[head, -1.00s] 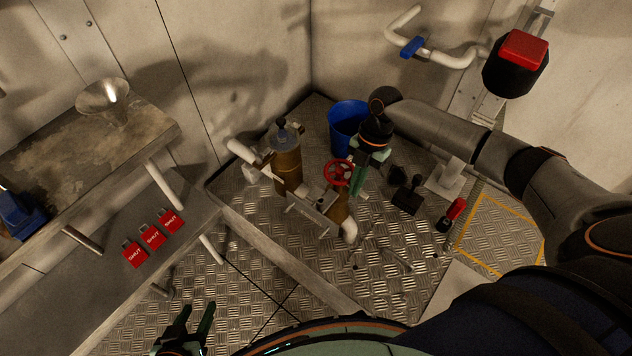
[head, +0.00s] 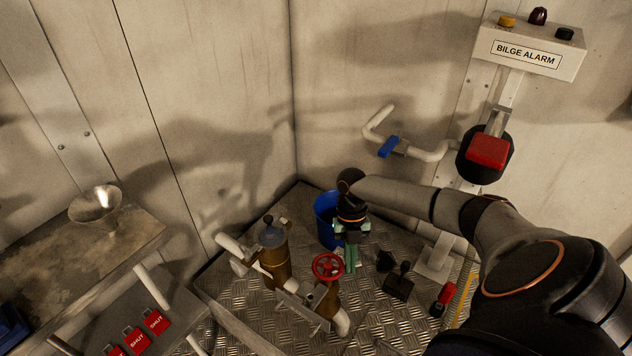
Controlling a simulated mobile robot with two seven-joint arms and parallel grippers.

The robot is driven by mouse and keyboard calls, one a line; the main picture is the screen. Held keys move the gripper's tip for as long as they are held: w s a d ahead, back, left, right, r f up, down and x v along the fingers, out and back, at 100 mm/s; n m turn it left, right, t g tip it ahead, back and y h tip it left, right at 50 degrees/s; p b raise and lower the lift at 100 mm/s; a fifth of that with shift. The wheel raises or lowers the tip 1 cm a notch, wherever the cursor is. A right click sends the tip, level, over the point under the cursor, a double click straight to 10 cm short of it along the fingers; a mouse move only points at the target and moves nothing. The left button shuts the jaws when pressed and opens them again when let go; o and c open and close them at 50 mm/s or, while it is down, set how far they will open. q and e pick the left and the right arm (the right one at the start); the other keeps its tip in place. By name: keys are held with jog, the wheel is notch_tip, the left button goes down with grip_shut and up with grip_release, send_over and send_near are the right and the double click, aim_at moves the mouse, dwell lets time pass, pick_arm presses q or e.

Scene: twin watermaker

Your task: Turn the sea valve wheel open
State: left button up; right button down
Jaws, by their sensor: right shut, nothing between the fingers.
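The sea valve wheel (head: 328,267) is a small red handwheel on top of a brass valve body, low in the corner. A taller brass strainer (head: 275,262) with a pale pipe stands just left of it. My right gripper (head: 350,262) points down just right of the wheel, its greenish fingers shut with nothing between them. I cannot tell whether the fingers touch the wheel's rim. My left gripper is outside the view.
A blue bucket (head: 327,218) stands behind my right gripper. A blue-handled pipe valve (head: 388,147) and a bilge alarm box (head: 527,48) are on the right wall. A bench with a metal funnel (head: 96,204) and red SHUT tags (head: 156,321) are at left.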

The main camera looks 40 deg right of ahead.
jog(key=shift+w+d+b, duration=0.15)
jog(key=shift+w+d, duration=0.05)
jog(key=shift+w, duration=0.25)
jog(key=shift+w+d+b, duration=0.15)
jog(key=shift+w+d, duration=0.05)
jog(key=shift+w, duration=0.4)
jog(key=p+v, duration=0.1)
jog(key=v, duration=0.6)
jog(key=shift+r, duration=0.25)
